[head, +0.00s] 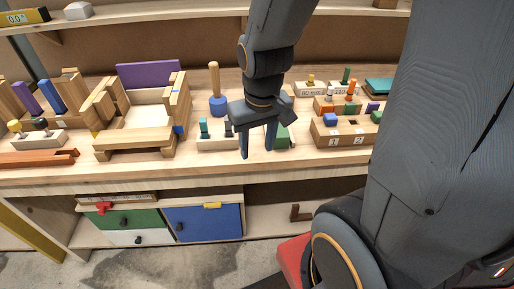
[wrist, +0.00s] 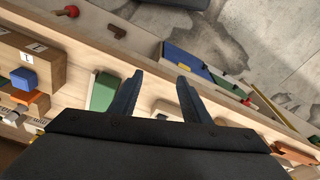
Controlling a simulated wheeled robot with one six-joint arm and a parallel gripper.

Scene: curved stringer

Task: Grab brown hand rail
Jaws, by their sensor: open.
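A long reddish-brown bar (head: 38,158), which looks like the hand rail, lies at the front left of the wooden bench. Its end also shows at the lower right of the wrist view (wrist: 297,154). A small dark-brown L-shaped piece (head: 300,212) is below the bench; I cannot tell if it is related. My gripper (head: 258,150) is open and empty, pointing down over the bench's front middle, well to the right of the bar. Its two fingers also show apart in the wrist view (wrist: 160,78).
The bench (head: 230,171) holds a wooden frame assembly (head: 135,141) between the bar and my gripper. A blue-based peg (head: 217,104) stands behind. A numbered wooden block (head: 345,132) is at right. Drawers, one blue (head: 205,223), sit below. The bench's front strip is mostly clear.

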